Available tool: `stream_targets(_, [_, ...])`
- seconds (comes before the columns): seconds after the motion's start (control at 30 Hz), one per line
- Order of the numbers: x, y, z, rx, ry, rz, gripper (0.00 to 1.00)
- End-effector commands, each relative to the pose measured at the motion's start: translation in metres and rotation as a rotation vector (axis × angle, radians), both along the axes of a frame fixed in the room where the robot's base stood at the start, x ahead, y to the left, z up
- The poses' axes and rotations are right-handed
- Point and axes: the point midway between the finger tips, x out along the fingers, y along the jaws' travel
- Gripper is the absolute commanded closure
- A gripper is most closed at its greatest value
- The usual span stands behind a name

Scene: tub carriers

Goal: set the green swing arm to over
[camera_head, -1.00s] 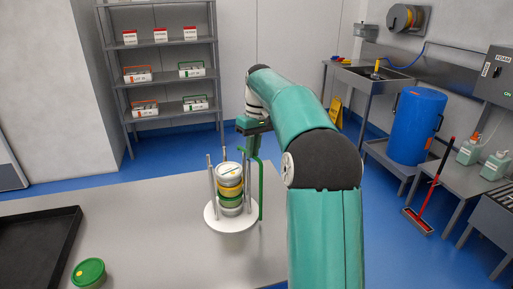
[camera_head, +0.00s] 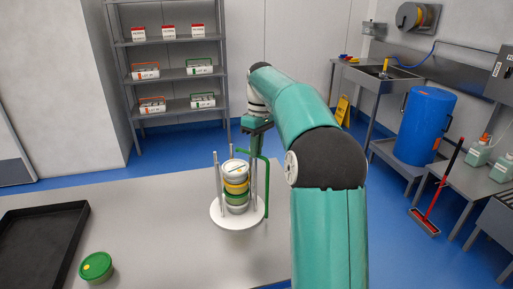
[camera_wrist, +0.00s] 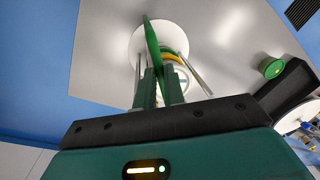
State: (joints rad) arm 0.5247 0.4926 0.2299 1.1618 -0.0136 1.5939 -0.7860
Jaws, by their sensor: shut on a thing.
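The green swing arm (camera_head: 267,185) is a bent green bar. It rises at the right edge of a round white tub carrier (camera_head: 225,219), and its top part runs left toward the top of the tub stack. The stack (camera_head: 236,187) has several tubs with white, yellow and green bands, standing between upright grey posts. My gripper (camera_head: 256,150) is beside the top of the stack, shut on the swing arm. In the wrist view, the swing arm (camera_wrist: 152,42) runs up from between my fingers (camera_wrist: 160,88) across the white carrier base; the fingers partly hide the tubs.
A loose green-lidded tub (camera_head: 96,266) and a black tray (camera_head: 40,250) lie on the grey table (camera_head: 150,215) to the left. The table between them and the carrier is clear. A shelf rack, sink and blue drum stand behind, away from the table.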

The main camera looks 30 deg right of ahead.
Motion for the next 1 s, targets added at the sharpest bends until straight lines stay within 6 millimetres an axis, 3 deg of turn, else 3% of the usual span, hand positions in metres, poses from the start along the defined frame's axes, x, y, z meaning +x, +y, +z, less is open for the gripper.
stream_targets(0.07, [0.001,0.0,0.003,-0.001,-0.006,0.0,1.0])
stream_targets(0.1, [0.001,0.0,0.003,-0.001,-0.006,0.0,0.84])
stream_targets(0.2, [0.0,0.0,0.002,-0.001,-0.005,-0.001,0.68])
stream_targets(0.57, [0.001,-0.001,0.005,-0.001,-0.003,-0.001,0.68])
stream_targets(1.0, [0.006,-0.009,0.077,-0.001,-0.005,-0.001,0.68])
